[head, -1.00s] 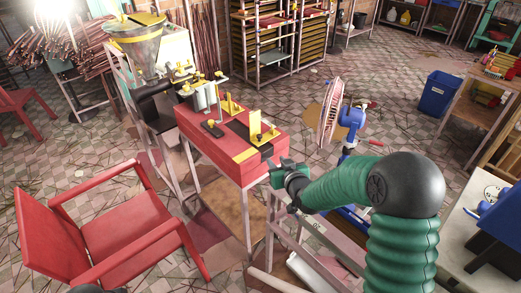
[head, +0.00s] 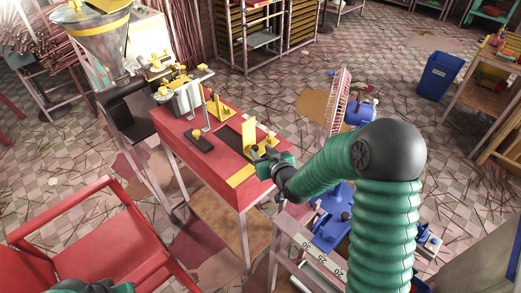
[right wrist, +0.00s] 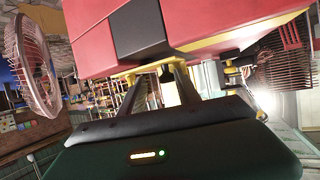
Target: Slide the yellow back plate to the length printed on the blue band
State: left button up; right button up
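The yellow back plate (head: 249,136) stands upright near the right end of the red bench top (head: 187,130), on a dark strip. My right gripper (head: 270,163) is at the bench's right edge, close beside the plate; contact is unclear. In the right wrist view, the two dark fingers (right wrist: 162,88) stand apart below the red bench, with a yellow piece behind or between them. I cannot tell if they touch it. Only a bit of my left arm (head: 92,286) shows at the bottom left. I cannot make out a blue band or its printed length.
A metal hopper (head: 92,40) stands behind the bench. A red chair (head: 95,235) is at the lower left. A pale rail with printed numbers (head: 322,262) and blue parts (head: 330,225) lie below my right arm. A fan (head: 338,100) stands to the right, beyond it a blue bin (head: 440,75).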

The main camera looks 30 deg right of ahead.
jog(key=shift+s+r, duration=0.1)
jog(key=shift+r, duration=0.05)
jog(key=shift+c, duration=0.3)
jog(key=shift+a+r, duration=0.15)
jog(key=shift+a, duration=0.35)
grip_shut()
jog(key=shift+d, duration=0.35)
jog(key=shift+f, duration=0.2)
jog(key=shift+a, duration=0.1)
jog(key=shift+o, duration=0.3)
grip_release()
